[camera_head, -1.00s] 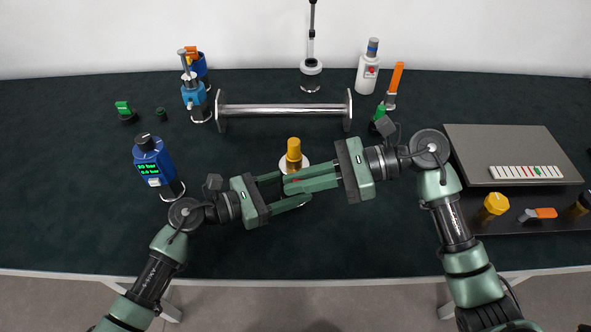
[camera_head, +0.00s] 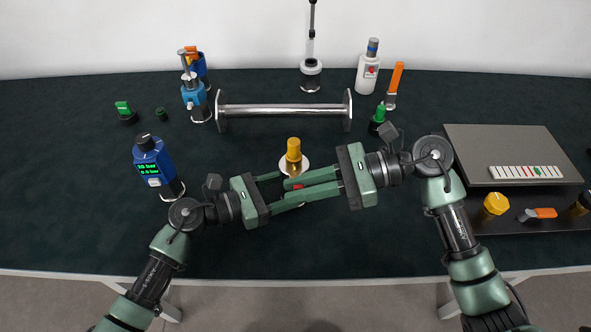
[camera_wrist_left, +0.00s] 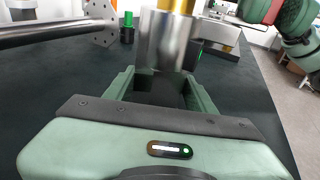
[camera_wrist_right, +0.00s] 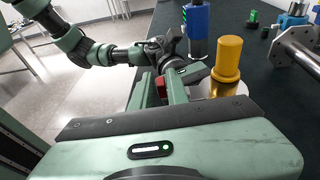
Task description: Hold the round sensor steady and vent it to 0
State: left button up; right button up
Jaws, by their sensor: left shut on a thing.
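The round sensor appears to be the upright steel cylinder (camera_wrist_left: 166,42) with a yellow cap (camera_head: 293,149) on top. My left gripper (camera_wrist_left: 162,84) is shut around its lower body. My right gripper (camera_head: 296,189) reaches in from the right, just in front of the sensor. Its fingers are apart, and a small red part (camera_wrist_right: 161,88) shows between their tips in the right wrist view. I cannot tell whether they touch it. A green glow (camera_wrist_left: 197,50) shows behind the cylinder in the left wrist view. No reading can be made out on the sensor.
A blue gauge (camera_head: 148,162) with a green lit display stands left. A steel pipe with end flanges (camera_head: 284,110) lies behind. A grey case (camera_head: 510,150) lies right, with a yellow knob (camera_head: 496,203) in front. The front middle of the dark table is bare.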

jog(key=shift+d, duration=0.1)
dwell(0.5)
jog(key=v, duration=0.4)
jog(key=shift+w+d+r, duration=0.1)
jog(key=shift+d, duration=0.3)
jog(key=shift+d, duration=0.1)
jog(key=shift+n+g, duration=0.3)
jog(key=shift+g, duration=0.1)
jog(key=shift+w+x, duration=0.15)
jog(key=shift+x, duration=1.05)
jog(key=shift+w+x, duration=0.15)
jog(key=shift+x, duration=1.1)
grip_shut()
